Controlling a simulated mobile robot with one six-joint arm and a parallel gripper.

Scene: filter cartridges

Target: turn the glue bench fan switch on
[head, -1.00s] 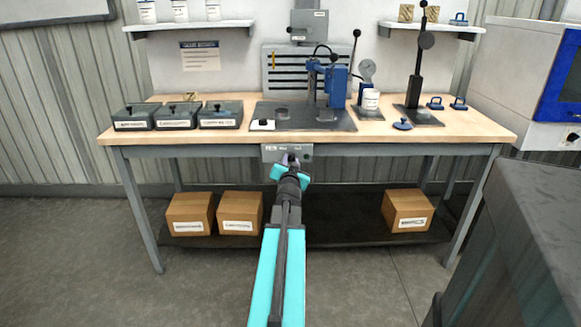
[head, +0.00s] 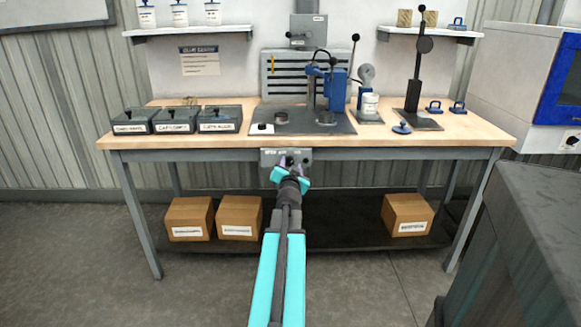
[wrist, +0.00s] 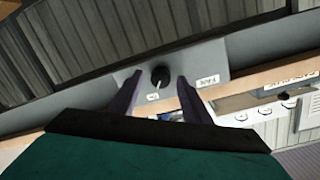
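The grey switch panel (head: 303,158) is on the front edge of the workbench, below the tabletop. In the wrist view the panel (wrist: 215,55) carries a round black knob (wrist: 160,74) with a pale pointer mark and small labels, one partly readable. My gripper (head: 289,164) is at the panel in the head view and hides part of it. In the wrist view my gripper (wrist: 160,84) is open, with one dark finger on each side of the knob. Gaps show between knob and fingers; whether the tips touch the panel I cannot tell.
The workbench top (head: 470,130) holds several lidded grey boxes, a press on a dark plate and blue-handled tools. Cardboard boxes (head: 238,217) stand on the lower shelf. A dark cabinet (head: 520,230) stands at the right. Floor in front is clear.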

